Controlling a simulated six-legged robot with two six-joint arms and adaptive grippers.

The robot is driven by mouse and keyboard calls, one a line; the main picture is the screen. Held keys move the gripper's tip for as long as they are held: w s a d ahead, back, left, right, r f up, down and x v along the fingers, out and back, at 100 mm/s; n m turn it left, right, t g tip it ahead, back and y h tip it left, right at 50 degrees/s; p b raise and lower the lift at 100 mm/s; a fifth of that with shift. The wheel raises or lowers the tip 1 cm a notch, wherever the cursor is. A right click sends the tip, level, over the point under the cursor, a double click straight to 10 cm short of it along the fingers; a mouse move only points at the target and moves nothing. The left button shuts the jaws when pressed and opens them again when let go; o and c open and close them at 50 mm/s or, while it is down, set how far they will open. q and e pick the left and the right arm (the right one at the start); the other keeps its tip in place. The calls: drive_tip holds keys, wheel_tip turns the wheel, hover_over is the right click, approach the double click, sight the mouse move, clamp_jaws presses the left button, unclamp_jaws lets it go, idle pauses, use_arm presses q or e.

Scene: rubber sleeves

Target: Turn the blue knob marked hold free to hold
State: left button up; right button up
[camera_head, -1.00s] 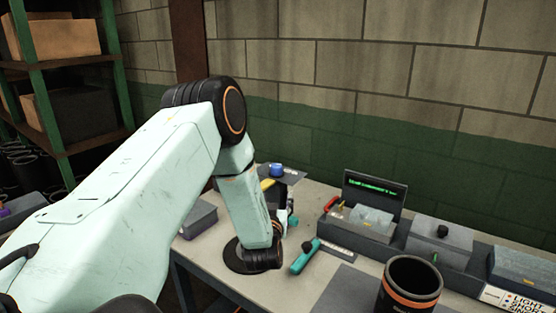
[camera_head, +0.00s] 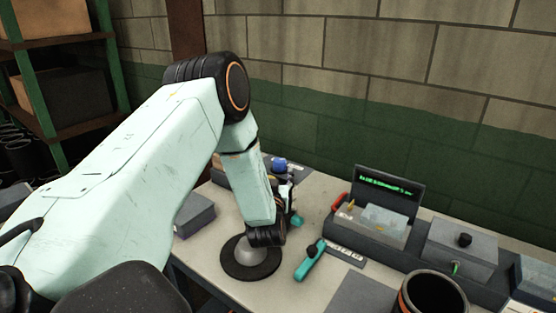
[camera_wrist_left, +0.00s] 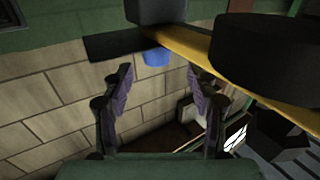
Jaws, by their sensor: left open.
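The blue knob (camera_head: 279,165) stands on a dark plate at the back of the bench, just behind my left forearm in the head view. In the left wrist view the blue knob (camera_wrist_left: 157,57) lies ahead of the gap between the fingers, by a yellow bar (camera_wrist_left: 190,45). My left gripper (camera_wrist_left: 157,88) is open and empty, one finger on each side, apart from the knob. In the head view my left gripper (camera_head: 287,192) is mostly hidden behind my wrist. I cannot read the knob's marking or setting. My right gripper is not in view.
A round dark base with a grey dome (camera_head: 250,258) lies below my left wrist. A box with a green-lit display (camera_head: 388,188) and grey boxes stand right. A grey box (camera_head: 193,215) is left; a dark cup (camera_head: 432,292) is in front.

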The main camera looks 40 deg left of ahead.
sight(281, 161)
use_arm(q)
drive_tip(key=shift+w+a+r, duration=0.25)
drive_tip(key=shift+w, duration=0.35)
drive_tip(key=x, duration=0.5)
drive_tip(key=shift+w+a+f, duration=0.15)
drive_tip(key=shift+w+a, duration=0.1)
drive_tip(key=shift+w, duration=0.05)
drive_tip(key=shift+s+d+r, duration=0.15)
drive_tip(key=shift+d+r, duration=0.2)
drive_tip(key=shift+d, duration=0.1)
drive_tip(key=shift+w+a+f, duration=0.2)
drive_tip(key=shift+a+f, duration=0.15)
drive_tip(key=shift+a, duration=0.15)
drive_tip(key=c, duration=0.6)
drive_tip(key=shift+d+r, duration=0.1)
drive_tip(key=shift+d, duration=0.15)
drive_tip(key=c, duration=0.3)
drive_tip(key=shift+a, duration=0.1)
drive_tip(key=shift+c, duration=1.4)
